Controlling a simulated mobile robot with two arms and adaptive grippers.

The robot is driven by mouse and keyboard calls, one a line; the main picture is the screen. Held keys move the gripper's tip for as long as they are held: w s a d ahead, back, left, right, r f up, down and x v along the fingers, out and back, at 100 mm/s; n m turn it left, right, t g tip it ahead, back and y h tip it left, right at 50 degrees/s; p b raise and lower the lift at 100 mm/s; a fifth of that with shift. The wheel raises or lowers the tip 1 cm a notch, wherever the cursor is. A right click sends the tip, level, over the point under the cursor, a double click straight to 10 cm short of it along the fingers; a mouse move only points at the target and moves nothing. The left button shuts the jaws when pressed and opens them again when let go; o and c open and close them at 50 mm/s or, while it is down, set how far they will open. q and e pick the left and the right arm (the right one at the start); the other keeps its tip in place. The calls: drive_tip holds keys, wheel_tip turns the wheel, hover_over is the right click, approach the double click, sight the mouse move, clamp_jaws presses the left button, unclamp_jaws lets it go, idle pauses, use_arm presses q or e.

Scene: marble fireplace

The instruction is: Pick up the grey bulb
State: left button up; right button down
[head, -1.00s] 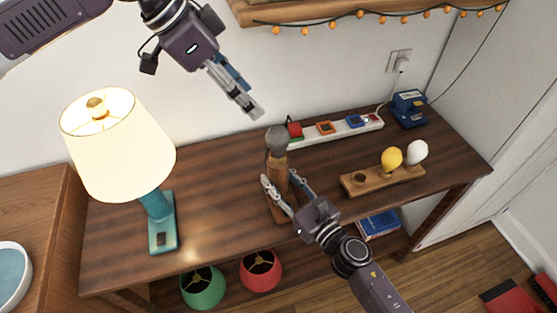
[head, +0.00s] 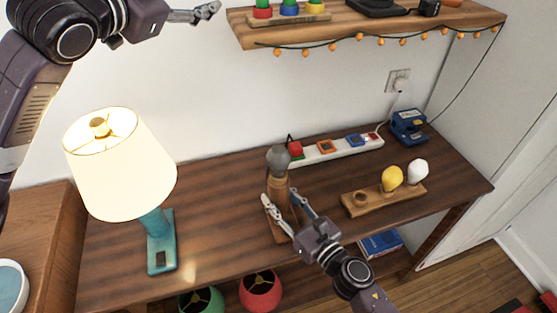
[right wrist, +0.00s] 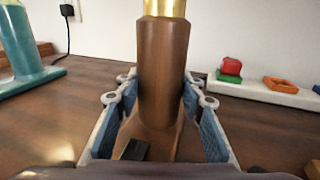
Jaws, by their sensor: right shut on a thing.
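The grey bulb (head: 278,158) sits upright on top of a brown wooden lamp stand (head: 278,186) on the table. In the right wrist view, the stand's post (right wrist: 162,60) rises between the fingers, with a brass collar (right wrist: 164,8) at the top edge; the bulb is out of that view. My right gripper (head: 281,197) is shut on the post, below the bulb; it also shows in the right wrist view (right wrist: 159,88). My left gripper (head: 208,12) is high at the upper left, beside the wall shelf, away from the bulb; its finger opening is unclear.
A lit lamp (head: 161,242) with a cream shade stands at left. A white power strip (head: 335,151) lies behind the stand. A wooden holder (head: 360,202) at right bears a yellow bulb (head: 392,178) and a white bulb (head: 418,170). A wall shelf (head: 300,32) overhangs the back.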

use_arm(q)
wheel_tip(320, 180, up, 4)
drive_tip(key=s+a+m+t, duration=0.2)
drive_tip(key=m+t, duration=0.1)
drive_tip(key=t, duration=0.2)
drive_tip(key=m+g+h, duration=0.4)
drive_tip(key=m+g, duration=0.2)
drive_tip(key=m, duration=2.2)
approach(271, 168)
drive_tip(key=w, duration=0.1)
drive_tip(key=x, duration=0.6)
drive_tip(key=shift+w+d+f, duration=0.15)
drive_tip(key=shift+w+f, duration=0.1)
drive_tip(key=shift+f, duration=0.05)
drive_tip(key=shift+d+r+x, duration=0.15)
drive_tip(key=shift+x, duration=1.15)
drive_tip(key=shift+d+r+x, duration=0.1)
drive_tip(key=shift+r+x, duration=0.05)
drive_tip(key=shift+x, duration=1.15)
drive_tip(key=shift+s, duration=0.2)
